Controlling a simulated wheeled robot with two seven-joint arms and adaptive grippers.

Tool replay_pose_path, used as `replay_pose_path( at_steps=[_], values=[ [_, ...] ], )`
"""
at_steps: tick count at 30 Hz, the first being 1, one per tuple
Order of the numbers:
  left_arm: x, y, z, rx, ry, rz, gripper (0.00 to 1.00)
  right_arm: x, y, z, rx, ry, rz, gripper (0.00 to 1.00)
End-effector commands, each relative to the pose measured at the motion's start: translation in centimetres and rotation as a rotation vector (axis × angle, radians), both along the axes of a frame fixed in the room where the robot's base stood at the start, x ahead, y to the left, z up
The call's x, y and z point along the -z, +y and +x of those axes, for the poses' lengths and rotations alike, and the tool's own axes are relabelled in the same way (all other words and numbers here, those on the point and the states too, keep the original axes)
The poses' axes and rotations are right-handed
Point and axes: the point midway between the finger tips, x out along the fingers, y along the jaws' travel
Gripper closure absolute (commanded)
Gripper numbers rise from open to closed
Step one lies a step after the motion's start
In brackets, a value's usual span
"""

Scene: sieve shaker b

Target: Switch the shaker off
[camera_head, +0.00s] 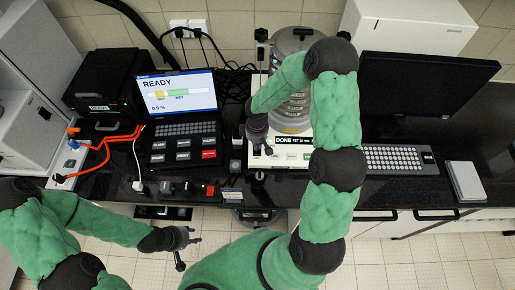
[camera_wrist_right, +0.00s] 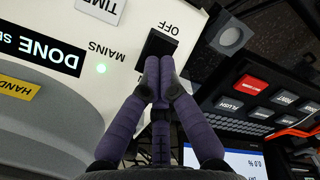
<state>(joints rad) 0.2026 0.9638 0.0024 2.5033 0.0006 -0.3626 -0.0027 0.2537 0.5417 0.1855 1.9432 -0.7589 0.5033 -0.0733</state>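The sieve shaker (camera_head: 297,158) stands on the dark bench, a white base with a metal sieve stack (camera_head: 295,106) on top. Its display (camera_wrist_right: 40,50) reads DONE.
A laptop-like controller (camera_head: 178,95) reading READY stands left of the shaker, with labelled buttons (camera_wrist_right: 265,100) close to my right gripper. A monitor (camera_head: 425,85), keyboard (camera_head: 395,160) and grey pad (camera_head: 465,181) are on the right. Orange cables (camera_head: 100,145) lie at the left.

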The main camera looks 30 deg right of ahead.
Motion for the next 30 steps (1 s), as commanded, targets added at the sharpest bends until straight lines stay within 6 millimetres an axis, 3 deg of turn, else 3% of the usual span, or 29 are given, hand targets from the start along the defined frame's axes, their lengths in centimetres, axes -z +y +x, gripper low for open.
replay_pose_path(
  at_steps=[30],
  values=[
    [1.3, 0.0, 0.0, 0.0, 0.0, 0.0, 0.6, 1.4, 0.0, 0.0, 0.0, 0.0, 0.0, 1.0]
  ],
)
